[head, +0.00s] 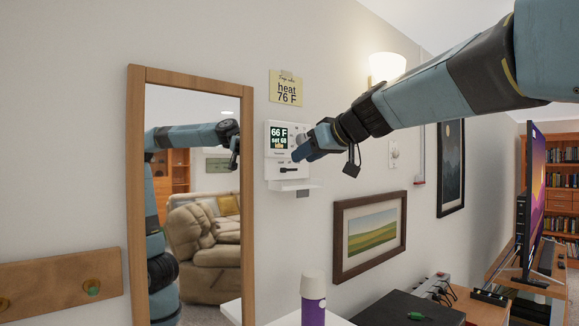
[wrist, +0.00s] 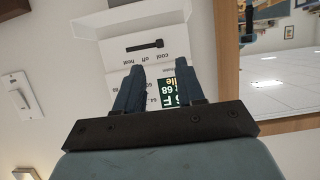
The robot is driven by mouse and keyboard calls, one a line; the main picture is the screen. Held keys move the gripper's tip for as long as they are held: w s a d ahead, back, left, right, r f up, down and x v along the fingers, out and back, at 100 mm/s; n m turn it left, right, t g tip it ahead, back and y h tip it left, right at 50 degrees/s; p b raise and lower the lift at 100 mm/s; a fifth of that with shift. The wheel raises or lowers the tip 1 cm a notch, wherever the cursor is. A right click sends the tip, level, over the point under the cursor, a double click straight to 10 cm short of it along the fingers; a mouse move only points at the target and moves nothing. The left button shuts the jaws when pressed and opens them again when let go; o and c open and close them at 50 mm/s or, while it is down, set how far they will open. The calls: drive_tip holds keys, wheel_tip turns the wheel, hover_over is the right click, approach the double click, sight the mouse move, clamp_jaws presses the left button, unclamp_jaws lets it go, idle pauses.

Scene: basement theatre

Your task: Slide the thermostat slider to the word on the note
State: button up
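The note (head: 286,90) is a yellow paper on the wall reading "heat 76 F". Below it is the white thermostat (head: 273,165), its display showing 66 F, set 68, idle. The wrist view shows the thermostat (wrist: 118,50) upside down, with the words cool, off and heat along a black slot. The slider (wrist: 159,43) is a black knob at the slot's right end there, the left end in the head view. My gripper (wrist: 160,65) is open and empty, its fingertips before the thermostat beside the word row. In the head view my gripper (head: 301,152) hides part of its right side.
A wood-framed mirror (head: 134,180) stands close left of the thermostat. A small white ledge (head: 290,187) juts out just beneath it. A framed landscape (head: 341,240) and a lit wall lamp (head: 387,68) are to the right. A purple bottle (head: 313,308) stands below.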

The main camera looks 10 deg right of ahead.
sight(285, 168)
drive_tip(key=x, duration=0.7)
drive_tip(key=shift+c, duration=0.4)
clamp_jaws()
idle(1.0)
